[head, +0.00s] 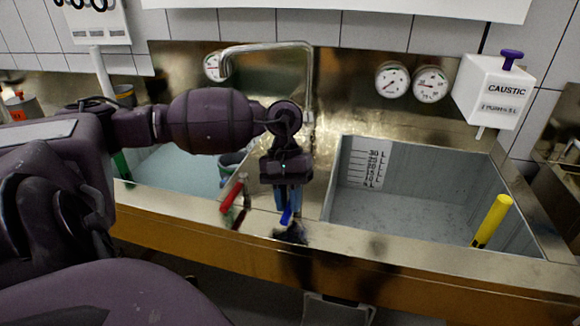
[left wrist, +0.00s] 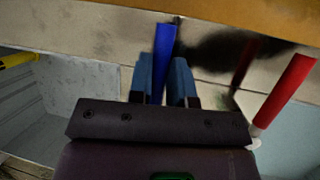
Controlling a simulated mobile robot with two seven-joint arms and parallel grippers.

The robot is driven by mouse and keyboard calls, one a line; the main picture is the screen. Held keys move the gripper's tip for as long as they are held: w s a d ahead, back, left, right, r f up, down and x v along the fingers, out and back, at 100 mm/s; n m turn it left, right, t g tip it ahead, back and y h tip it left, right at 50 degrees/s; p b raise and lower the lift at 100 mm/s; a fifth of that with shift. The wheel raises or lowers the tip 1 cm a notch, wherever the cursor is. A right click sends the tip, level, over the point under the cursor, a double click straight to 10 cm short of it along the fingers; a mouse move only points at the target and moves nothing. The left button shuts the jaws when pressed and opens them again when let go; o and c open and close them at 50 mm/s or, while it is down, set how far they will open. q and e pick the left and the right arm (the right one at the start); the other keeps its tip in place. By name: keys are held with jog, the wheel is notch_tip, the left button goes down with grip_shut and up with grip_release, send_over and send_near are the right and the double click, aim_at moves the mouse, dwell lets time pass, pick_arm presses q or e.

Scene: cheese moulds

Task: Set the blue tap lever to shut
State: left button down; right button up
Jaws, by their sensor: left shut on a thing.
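The blue tap lever (head: 287,213) stands on the metal ledge between the two basins. In the left wrist view the blue lever (left wrist: 162,60) rises between the two blue-grey fingers of my left gripper (left wrist: 162,82). My left gripper (head: 287,203) points down at the ledge and is shut on the lever, whose lower part its fingers partly hide. The lever looks close to upright in the wrist view. My right gripper is not in view.
A red lever (head: 232,194) stands just left of the blue one; it also shows in the left wrist view (left wrist: 287,90). A yellow-handled upright (head: 492,220) is in the right basin (head: 400,213). A bent tap spout (head: 268,47) rises behind my gripper. A caustic dispenser (head: 492,90) hangs at right.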

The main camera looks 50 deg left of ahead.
pick_arm(q)
jog(key=shift+r, duration=0.1)
jog(key=c, duration=1.1)
grip_release()
jog(key=shift+o, duration=0.2)
jog(key=v, duration=1.1)
